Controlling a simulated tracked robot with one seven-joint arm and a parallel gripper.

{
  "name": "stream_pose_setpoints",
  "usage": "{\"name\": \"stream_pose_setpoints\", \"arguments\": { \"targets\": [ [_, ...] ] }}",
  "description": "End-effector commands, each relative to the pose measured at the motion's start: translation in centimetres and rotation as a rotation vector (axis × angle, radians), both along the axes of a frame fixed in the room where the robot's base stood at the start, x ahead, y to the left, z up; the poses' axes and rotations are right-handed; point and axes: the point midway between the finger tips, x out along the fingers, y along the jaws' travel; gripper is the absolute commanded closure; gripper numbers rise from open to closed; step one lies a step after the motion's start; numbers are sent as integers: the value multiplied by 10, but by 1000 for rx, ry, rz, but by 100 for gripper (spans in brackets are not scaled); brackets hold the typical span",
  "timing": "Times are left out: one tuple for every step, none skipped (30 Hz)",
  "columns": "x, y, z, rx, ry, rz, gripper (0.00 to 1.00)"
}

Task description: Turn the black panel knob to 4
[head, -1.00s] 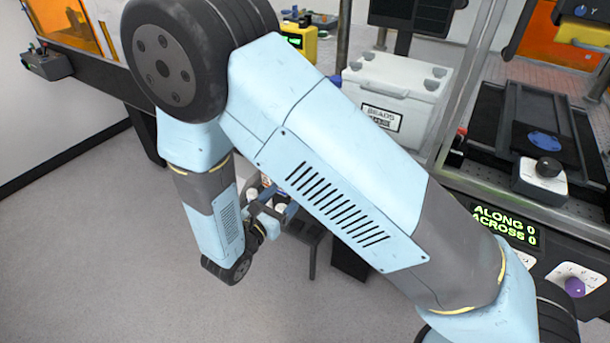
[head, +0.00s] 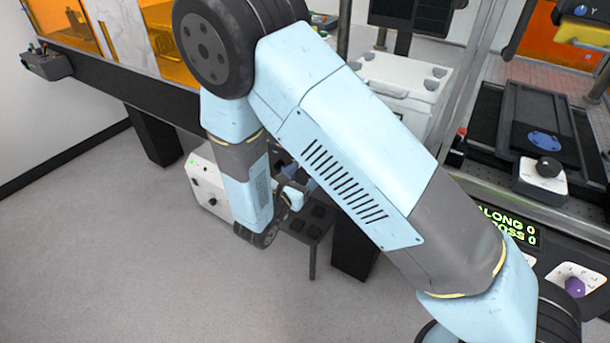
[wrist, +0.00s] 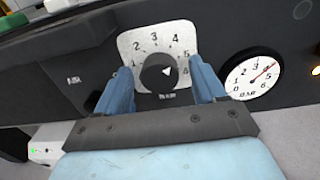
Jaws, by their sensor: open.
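The black panel knob (wrist: 157,74) sits on a white dial plate (wrist: 132,48) in the wrist view. The plate carries numbers up to 6, and the knob's white pointer mark faces the right side, around 5 to 6; the exact setting is hard to tell. My gripper (wrist: 160,68) is open, its blue fingers on the left and right of the knob. I cannot tell whether they touch it. In the head view my gripper (head: 293,190) is partly hidden by my arm, and this knob is hidden.
A round gauge (wrist: 253,75) with a red needle is right of the dial on the dark panel. The head view shows a black knob on a white box (head: 541,178), a purple knob (head: 575,286), a white-lidded case (head: 398,85) and a white box on the left (head: 205,190).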

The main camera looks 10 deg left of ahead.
Motion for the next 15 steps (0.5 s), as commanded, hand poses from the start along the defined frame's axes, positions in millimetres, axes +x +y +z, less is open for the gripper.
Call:
{"name": "stream_pose_setpoints", "arguments": {
  "targets": [
    [0,0,0,0,0,0,30],
    [0,0,0,0,0,0,33],
    [0,0,0,0,0,0,37],
    [0,0,0,0,0,0,40],
    [0,0,0,0,0,0,43],
    [0,0,0,0,0,0,47],
    [0,0,0,0,0,0,50],
    [0,0,0,0,0,0,52],
    [0,0,0,0,0,0,56],
    [0,0,0,0,0,0,59],
    [0,0,0,0,0,0,62],
    [0,0,0,0,0,0,66],
    [0,0,0,0,0,0,69],
    [0,0,0,0,0,0,72],
    [0,0,0,0,0,0,75]
  ]
}}
